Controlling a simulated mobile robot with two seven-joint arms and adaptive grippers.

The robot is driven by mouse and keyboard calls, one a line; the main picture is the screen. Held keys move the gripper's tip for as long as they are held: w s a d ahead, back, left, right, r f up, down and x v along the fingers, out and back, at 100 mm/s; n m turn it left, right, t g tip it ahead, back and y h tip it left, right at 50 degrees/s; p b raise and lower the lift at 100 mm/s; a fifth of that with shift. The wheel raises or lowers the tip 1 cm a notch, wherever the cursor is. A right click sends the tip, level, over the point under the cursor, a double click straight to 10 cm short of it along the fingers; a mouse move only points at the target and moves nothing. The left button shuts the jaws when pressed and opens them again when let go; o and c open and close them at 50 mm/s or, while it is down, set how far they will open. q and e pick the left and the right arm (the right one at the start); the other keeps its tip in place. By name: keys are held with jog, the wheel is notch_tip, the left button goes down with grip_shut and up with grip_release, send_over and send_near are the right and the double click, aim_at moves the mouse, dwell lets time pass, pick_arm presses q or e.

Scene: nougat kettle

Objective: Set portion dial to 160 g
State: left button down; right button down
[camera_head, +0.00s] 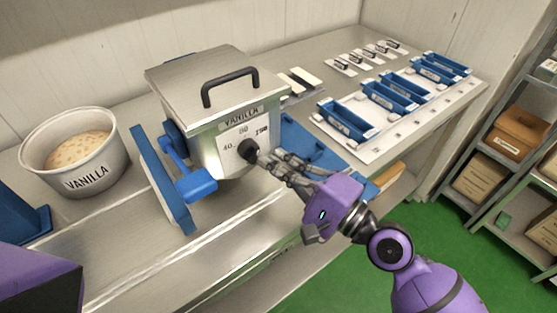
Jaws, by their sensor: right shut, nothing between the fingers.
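The metal kettle (190,80), labelled VANILLA, stands on the steel counter with a black handle on its lid. Its front carries a dark round dial knob (246,148) with the marks 40, 80 and a blurred higher number around it. The knob's pointer direction is too small to tell. My right gripper (262,158) reaches in from the lower right, shut and empty, with its fingertips at the knob's right side. I cannot tell whether they touch it. My left gripper is not in view.
A tub (75,155) labelled VANILLA stands left of the kettle. A blue lever (190,180) sticks out at the kettle's front left. Blue molds (390,95) line the counter at right. A shelf with boxes (483,183) stands beyond the green floor.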

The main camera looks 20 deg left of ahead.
jog(key=shift+s+a+f+m+t, duration=0.15)
jog(key=shift+s+a+m+t, duration=0.25)
jog(key=shift+m, duration=1.05)
jog(key=shift+s+a+f+m+t, duration=0.15)
jog(key=shift+s+a+m+t, duration=0.25)
jog(key=shift+m, duration=1.1)
jog(key=shift+s+a+f+m+t, duration=0.2)
jog(key=shift+s+m+t, duration=0.3)
jog(key=shift+m, duration=0.95)
jog(key=shift+a+r, duration=0.1)
